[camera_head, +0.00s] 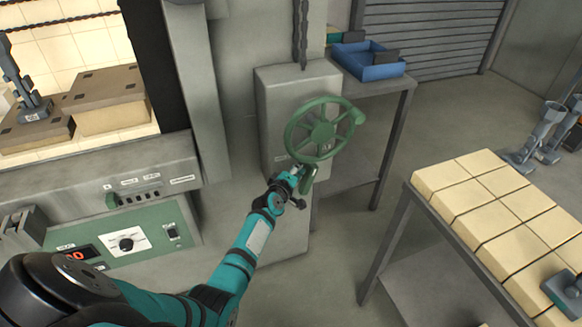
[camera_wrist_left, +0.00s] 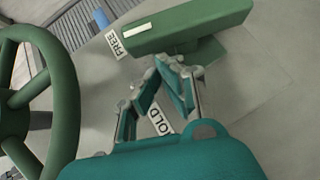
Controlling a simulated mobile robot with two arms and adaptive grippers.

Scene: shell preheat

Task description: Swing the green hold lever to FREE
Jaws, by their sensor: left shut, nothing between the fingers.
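The green hold lever (camera_head: 309,180) is on the grey control box, below the green handwheel (camera_head: 320,130). In the left wrist view the lever (camera_wrist_left: 190,28) is a thick green bar with a white mark near its left end. That end lies beside the FREE label (camera_wrist_left: 115,43). The HOLD label (camera_wrist_left: 160,121) is partly hidden behind my left gripper. My left gripper (camera_head: 296,174) is shut and empty close to the lever. In the left wrist view its fingertips (camera_wrist_left: 172,68) are just below the bar; I cannot tell whether they touch it.
The handwheel also fills the left of the wrist view (camera_wrist_left: 68,100), close beside the gripper. A blue bin (camera_head: 368,70) stands on a table behind. A bench of pale bricks (camera_head: 480,205) is at right. A green panel (camera_head: 150,240) is at left. Floor shows between box and bench.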

